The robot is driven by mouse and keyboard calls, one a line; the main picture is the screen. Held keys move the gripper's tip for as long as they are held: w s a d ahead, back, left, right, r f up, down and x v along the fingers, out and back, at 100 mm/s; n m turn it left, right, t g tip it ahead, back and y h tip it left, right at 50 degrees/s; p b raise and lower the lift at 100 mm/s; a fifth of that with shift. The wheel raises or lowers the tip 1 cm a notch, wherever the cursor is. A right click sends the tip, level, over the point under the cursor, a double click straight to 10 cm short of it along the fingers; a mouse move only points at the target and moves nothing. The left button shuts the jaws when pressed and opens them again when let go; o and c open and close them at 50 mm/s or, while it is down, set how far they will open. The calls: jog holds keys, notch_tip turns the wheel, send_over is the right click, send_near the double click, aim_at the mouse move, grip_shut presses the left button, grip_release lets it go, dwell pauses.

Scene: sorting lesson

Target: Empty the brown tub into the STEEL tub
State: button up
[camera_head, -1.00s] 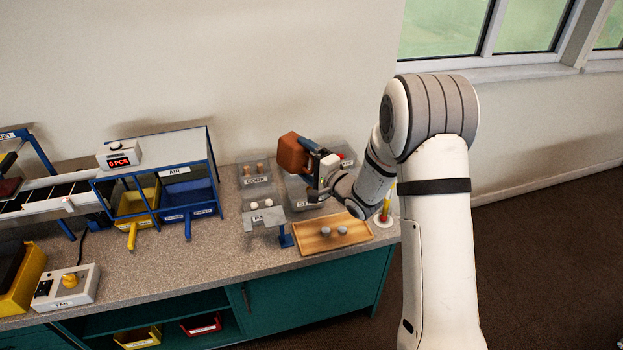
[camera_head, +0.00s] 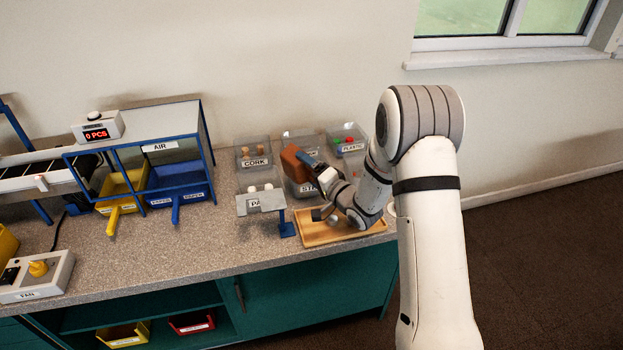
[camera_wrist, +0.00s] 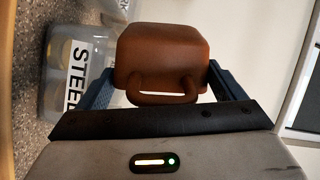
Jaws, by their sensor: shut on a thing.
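The brown tub (camera_head: 297,161) is held in my gripper (camera_head: 312,162), above the group of clear tubs at the back of the counter. In the wrist view the brown tub (camera_wrist: 160,55) sits between the two blue fingers of my gripper (camera_wrist: 165,85), with its handle toward the wrist. Its inside is hidden, so I cannot tell what it holds. The clear STEEL tub (camera_head: 302,189) stands below, partly covered by the brown tub and my arm. In the wrist view the STEEL tub (camera_wrist: 58,104) is at the left, with rounded, pale items behind its wall.
Clear tubs CORK (camera_head: 253,152) and PLASTIC (camera_head: 347,144) stand around it. A PA-labelled tub (camera_head: 243,206) is partly behind a grey plate on a blue stand (camera_head: 286,228). A wooden tray (camera_head: 318,237) lies in front, under my arm. Blue rack (camera_head: 205,140) stands left.

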aim_at(303, 164)
jog(key=n, duration=0.1)
jog(key=n+b, duration=0.1)
jog(key=r+n, duration=0.1)
jog(key=shift+s+a, duration=0.3)
jog(key=n, duration=0.1)
jog(key=r+n+b, duration=0.1)
jog(key=n, duration=0.2)
jog(key=shift+s+a+r, duration=0.15)
jog(key=shift+s+a, duration=0.2)
jog(key=shift+a, duration=0.05)
jog(key=n+b, duration=0.2)
jog(key=b, duration=0.1)
jog(key=shift+s, duration=0.1)
jog(key=n+b, duration=0.4)
jog(key=b, duration=0.1)
jog(key=shift+a+n, duration=0.1)
jog(key=shift+n, duration=0.3)
jog(key=shift+r+n+b, duration=0.3)
jog(key=shift+n+b, duration=0.7)
jog(key=shift+r, duration=0.15)
